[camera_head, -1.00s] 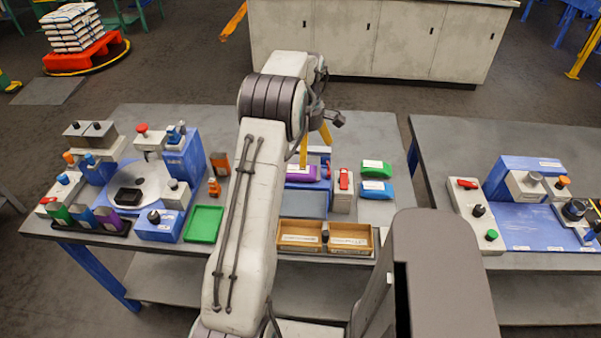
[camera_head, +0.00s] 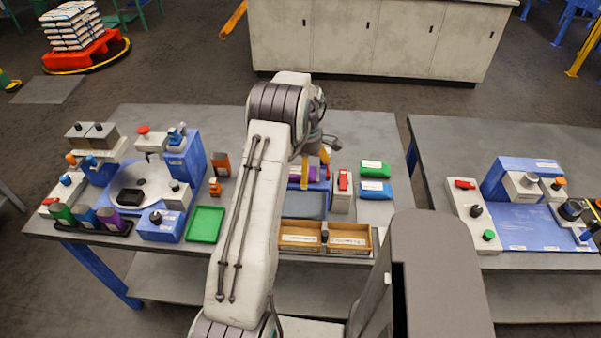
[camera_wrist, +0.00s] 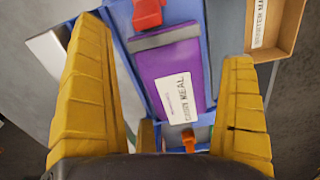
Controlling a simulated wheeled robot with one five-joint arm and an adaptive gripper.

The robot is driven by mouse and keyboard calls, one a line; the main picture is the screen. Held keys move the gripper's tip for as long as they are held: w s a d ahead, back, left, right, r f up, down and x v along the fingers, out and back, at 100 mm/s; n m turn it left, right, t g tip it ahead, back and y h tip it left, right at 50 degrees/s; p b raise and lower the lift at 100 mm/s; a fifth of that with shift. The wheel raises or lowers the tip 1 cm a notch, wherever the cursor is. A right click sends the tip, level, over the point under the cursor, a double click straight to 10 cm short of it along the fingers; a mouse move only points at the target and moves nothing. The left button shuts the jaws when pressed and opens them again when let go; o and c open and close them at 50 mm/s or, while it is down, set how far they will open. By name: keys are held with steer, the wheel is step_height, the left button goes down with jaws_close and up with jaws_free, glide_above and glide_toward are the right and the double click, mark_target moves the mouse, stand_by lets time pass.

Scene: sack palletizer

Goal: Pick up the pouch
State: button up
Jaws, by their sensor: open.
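A purple pouch (camera_wrist: 165,75) with a white label lies in a blue fixture (camera_wrist: 120,20) in the wrist view. It has a grey band at one end. In the head view the purple pouch (camera_head: 295,178) is partly hidden behind my arm. My gripper (camera_wrist: 165,45) is open, its two yellow fingers on either side of the pouch in the picture, with nothing held. In the head view my gripper (camera_head: 315,172) points down over the fixture. I cannot tell how far the fingertips are above the pouch.
A green packet (camera_head: 375,168) and a blue packet (camera_head: 375,190) lie right of the fixture. A red-topped part (camera_head: 343,182) stands close beside it. Two open brown boxes (camera_head: 348,240) are in front. A green tray (camera_head: 204,224) and a round grey turntable (camera_head: 143,183) are left.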

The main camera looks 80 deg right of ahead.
steer(key=c, duration=1.2)
steer(key=shift+c, duration=0.2)
